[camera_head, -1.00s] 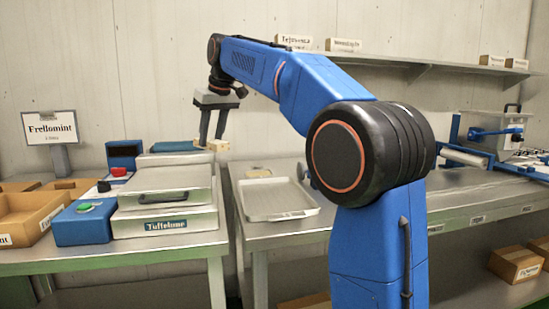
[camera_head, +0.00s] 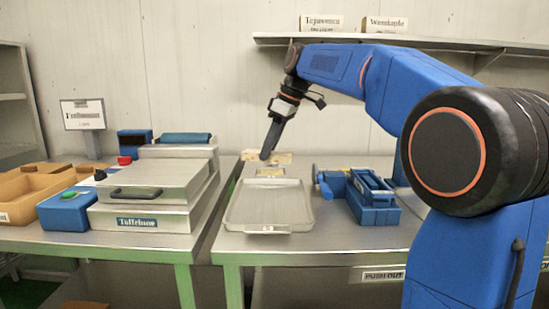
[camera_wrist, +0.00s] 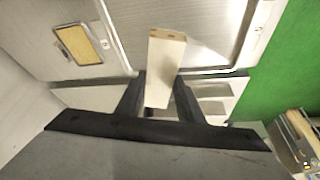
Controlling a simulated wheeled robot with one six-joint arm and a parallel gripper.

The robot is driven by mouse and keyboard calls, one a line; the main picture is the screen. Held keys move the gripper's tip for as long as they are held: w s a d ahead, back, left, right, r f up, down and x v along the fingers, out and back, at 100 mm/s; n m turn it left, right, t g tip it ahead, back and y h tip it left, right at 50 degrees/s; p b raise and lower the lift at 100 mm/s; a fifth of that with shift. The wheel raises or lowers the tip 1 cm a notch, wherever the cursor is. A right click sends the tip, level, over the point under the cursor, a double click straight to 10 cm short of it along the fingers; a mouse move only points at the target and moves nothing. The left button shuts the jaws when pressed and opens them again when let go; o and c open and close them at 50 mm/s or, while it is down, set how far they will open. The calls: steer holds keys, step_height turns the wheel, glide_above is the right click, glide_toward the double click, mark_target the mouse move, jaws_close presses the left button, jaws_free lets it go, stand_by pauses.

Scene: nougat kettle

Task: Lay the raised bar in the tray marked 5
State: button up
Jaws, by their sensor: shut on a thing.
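My gripper (camera_head: 266,155) is shut on a pale, wood-coloured bar (camera_head: 281,158), held in the air behind the shallow metal tray (camera_head: 270,229). In the wrist view the bar (camera_wrist: 165,62) stands out between the two dark fingers of my gripper (camera_wrist: 158,100). The tray lies on the right-hand metal table and looks empty. I can read no number 5 on it. A small tan plate (camera_head: 270,172) lies behind the tray, under the bar; it seems to be the framed yellow plate (camera_wrist: 80,45) in the wrist view.
A blue clamp-like device (camera_head: 372,200) stands right of the tray. A wall shelf (camera_head: 400,41) holds labelled boxes. A narrow gap separates the tables.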

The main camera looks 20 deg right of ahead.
steer(key=shift+s+f+n+g, duration=0.2)
steer(key=shift+s+f+n, duration=0.35)
steer(key=shift+f, duration=1.25)
steer(key=shift+s+f+n+g, duration=0.2)
steer(key=shift+s+f+n, duration=0.3)
steer(key=shift+f, duration=1.35)
steer(key=shift+s+f+n+g, duration=0.2)
steer(key=shift+s+f+n, duration=0.35)
steer(key=shift+f, duration=1.25)
steer(key=shift+f, duration=0.55)
steer(key=o, duration=1.6)
step_height(320, 180, up, 8)
